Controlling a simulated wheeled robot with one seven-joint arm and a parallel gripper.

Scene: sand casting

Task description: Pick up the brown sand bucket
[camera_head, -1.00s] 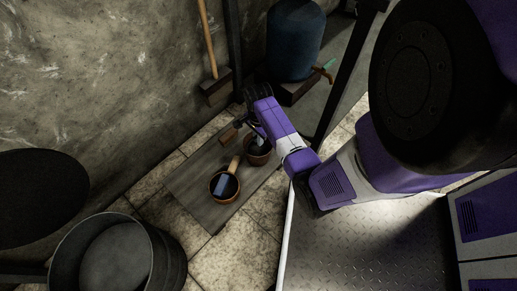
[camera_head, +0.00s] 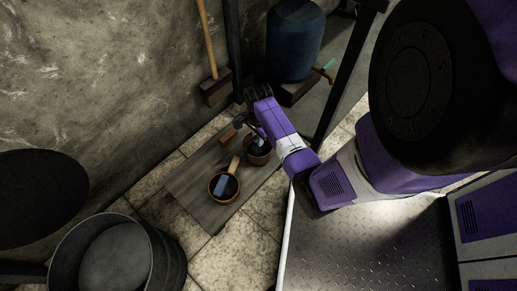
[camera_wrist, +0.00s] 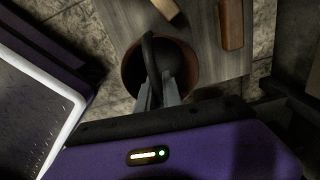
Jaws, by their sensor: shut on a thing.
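The brown sand bucket (camera_head: 257,157) stands at the far right part of a low wooden board, partly hidden by my arm in the head view. In the wrist view the bucket (camera_wrist: 131,72) is seen from above, with a dark inside and a dark arched handle (camera_wrist: 150,58) across its opening. My gripper (camera_wrist: 160,82) is over the bucket, its two grey fingers shut on the handle. In the head view the fingertips are small and dark, partly hidden by my arm. I cannot tell whether the bucket is clear of the board.
A round brown pan (camera_head: 223,187) with a wooden handle lies on the wooden board (camera_head: 196,190), near a small brown block (camera_head: 228,135). A large dark metal drum (camera_head: 167,262) stands lower left. A blue cylinder (camera_head: 294,45) and a broom (camera_head: 213,85) stand by the wall.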

